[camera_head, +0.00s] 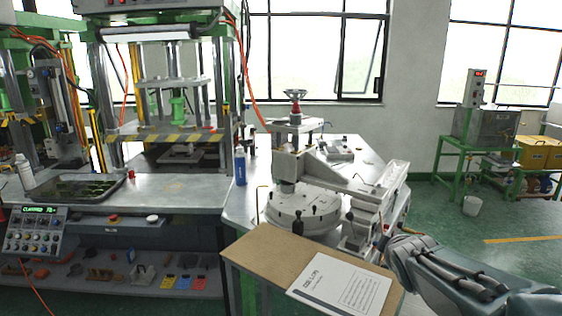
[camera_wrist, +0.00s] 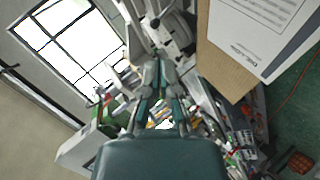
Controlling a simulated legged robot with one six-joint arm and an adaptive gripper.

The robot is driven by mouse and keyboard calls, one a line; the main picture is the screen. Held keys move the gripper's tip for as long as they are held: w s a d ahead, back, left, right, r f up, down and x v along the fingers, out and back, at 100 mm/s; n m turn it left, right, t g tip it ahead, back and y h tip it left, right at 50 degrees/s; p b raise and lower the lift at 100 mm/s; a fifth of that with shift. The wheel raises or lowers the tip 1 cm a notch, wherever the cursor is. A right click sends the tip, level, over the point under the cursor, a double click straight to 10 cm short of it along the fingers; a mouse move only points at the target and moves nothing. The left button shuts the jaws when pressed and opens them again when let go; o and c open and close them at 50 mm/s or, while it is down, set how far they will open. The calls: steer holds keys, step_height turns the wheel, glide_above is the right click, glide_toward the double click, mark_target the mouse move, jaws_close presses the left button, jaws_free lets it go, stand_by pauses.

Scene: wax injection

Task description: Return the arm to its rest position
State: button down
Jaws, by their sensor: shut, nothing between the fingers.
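My arm (camera_head: 445,276) reaches in from the lower right of the head view, with its front end beside the right side of the grey machine (camera_head: 350,190) on the table. In the wrist view my gripper (camera_wrist: 160,68) points away from the camera, its fingers close together with nothing seen held. The fingertips appear in front of machine parts; I cannot tell how far apart they are from them.
A brown board (camera_head: 262,252) with a white printed sheet (camera_head: 340,284) lies at the near table edge, left of my arm. A press (camera_head: 165,90) and a blue bottle (camera_head: 240,166) stand left.

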steer(key=s+a+f+m+g, duration=0.1)
steer(key=s+a+m+g, duration=0.1)
steer(key=s, duration=0.6)
steer(key=s+a+f+m+g+y, duration=0.1)
steer(key=s+a+f+m+g, duration=0.1)
steer(key=s+m, duration=0.3)
steer(key=s+a+f+m+g+y, duration=0.1)
steer(key=s+a+m, duration=0.3)
steer(key=s, duration=0.8)
steer(key=shift+s+a+f+g, duration=0.15)
steer(key=shift+s+a+g, duration=0.2)
steer(key=shift+g, duration=0.35)
steer(key=shift+s+d, duration=0.15)
stand_by(0.7)
